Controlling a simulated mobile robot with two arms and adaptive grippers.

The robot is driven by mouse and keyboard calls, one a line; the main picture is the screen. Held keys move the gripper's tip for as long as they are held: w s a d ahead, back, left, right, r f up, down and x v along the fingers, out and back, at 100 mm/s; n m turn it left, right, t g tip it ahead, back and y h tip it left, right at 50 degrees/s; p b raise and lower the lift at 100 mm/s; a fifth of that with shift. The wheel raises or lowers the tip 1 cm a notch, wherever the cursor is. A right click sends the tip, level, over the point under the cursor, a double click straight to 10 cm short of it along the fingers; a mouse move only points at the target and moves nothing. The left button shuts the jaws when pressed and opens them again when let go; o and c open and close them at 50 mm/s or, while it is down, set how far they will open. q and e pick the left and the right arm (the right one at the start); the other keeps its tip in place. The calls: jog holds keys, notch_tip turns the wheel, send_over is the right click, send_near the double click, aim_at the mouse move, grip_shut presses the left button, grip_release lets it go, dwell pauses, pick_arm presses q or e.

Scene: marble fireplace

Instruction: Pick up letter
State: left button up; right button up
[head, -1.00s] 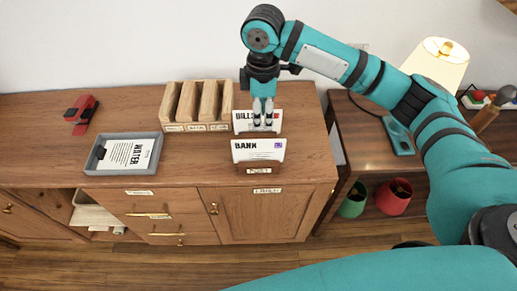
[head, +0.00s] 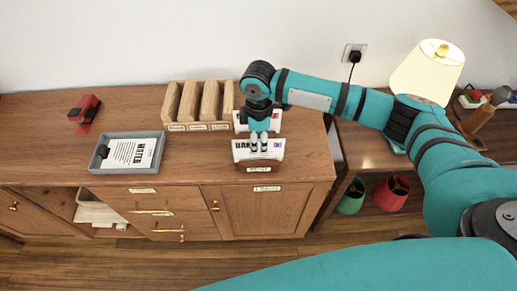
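A white letter marked BANK (head: 240,155) with a purple stamp stands upright in a small wooden holder labelled POST (head: 258,169) on the cabinet top. A second white letter marked BILLS (head: 238,124) stands behind it, partly hidden by my arm. My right gripper (head: 259,148) points down at the BANK letter, its two fingertips overlapping the letter's face and covering part of the word. A small gap shows between the fingertips. I cannot tell whether they touch the letter. My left gripper is not in view.
A wooden rack (head: 199,106) with slots stands left of the letters. A grey tray (head: 94,161) holds a WATER paper (head: 130,152). A red stapler-like object (head: 84,108) lies far left. A lamp (head: 428,72) stands right. The cabinet top (head: 210,160) is clear left of the holder.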

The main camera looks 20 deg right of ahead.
jog(key=shift+c, duration=0.2)
grip_shut()
jog(key=shift+r, duration=0.1)
